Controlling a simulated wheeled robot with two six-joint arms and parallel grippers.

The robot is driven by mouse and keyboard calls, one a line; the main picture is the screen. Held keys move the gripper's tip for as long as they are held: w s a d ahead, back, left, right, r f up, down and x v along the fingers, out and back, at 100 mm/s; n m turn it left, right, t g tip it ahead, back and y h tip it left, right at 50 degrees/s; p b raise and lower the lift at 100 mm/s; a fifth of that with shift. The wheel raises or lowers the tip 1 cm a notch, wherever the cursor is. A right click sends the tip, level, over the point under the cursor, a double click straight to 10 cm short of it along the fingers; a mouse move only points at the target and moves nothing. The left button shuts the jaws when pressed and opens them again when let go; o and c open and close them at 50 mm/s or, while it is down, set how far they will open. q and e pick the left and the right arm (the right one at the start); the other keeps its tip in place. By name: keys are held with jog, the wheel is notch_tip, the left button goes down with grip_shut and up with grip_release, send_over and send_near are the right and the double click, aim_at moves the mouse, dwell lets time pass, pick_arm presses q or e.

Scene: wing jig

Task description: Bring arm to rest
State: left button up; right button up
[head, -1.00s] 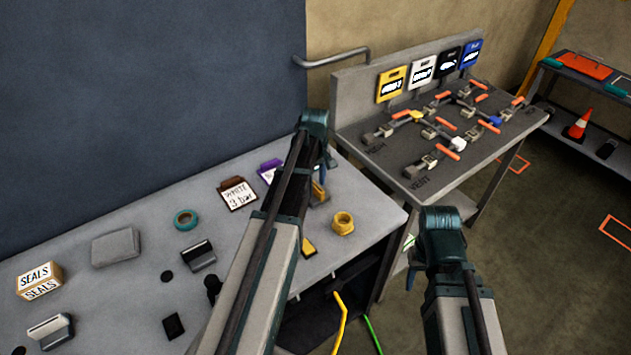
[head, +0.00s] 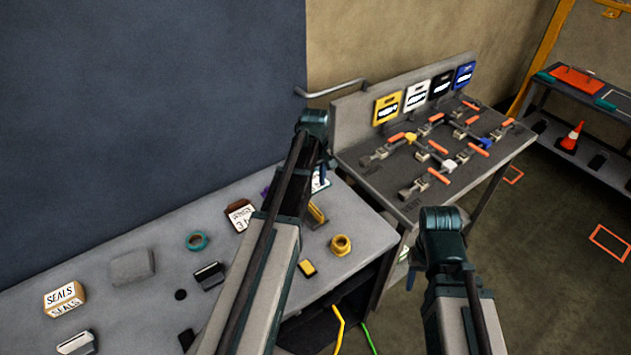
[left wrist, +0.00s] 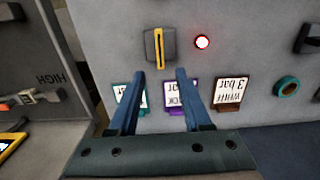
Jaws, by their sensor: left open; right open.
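My left gripper (head: 321,174) hangs above the back of the grey bench (head: 232,283), partly hidden by its own arm. In the left wrist view its two blue fingers (left wrist: 160,76) are apart with nothing between them. Beyond the fingertips is a grey block with a yellow bar (left wrist: 160,48), beside a lit red lamp (left wrist: 202,42). My right gripper (head: 412,277) is at the right end of the bench, mostly hidden behind its wrist. It is open, and I see nothing held.
A teal ring (head: 197,241), a brass nut (head: 341,245) and a SEALS box (head: 65,299) also lie there. A valve panel (head: 395,197) stands behind; the floor (head: 540,260) at right is mostly clear.

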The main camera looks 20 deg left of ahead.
dwell(0.3)
pick_arm(q)
jog(key=s+d+f+m+b, duration=0.4)
jog(key=s+d+m, duration=0.4)
jog(key=s+d, duration=0.2)
jog(key=s+d+f+m+y+b, duration=0.1)
jog(key=s+d+f+m+b, duration=0.4)
jog(key=s+d, duration=0.5)
jog(key=d+m, duration=0.2)
jog(key=d, duration=0.2)
jog(key=shift+d+f+m+b, duration=0.2)
jog(key=shift+f+m+b, duration=0.1)
jog(key=shift+m, duration=0.1)
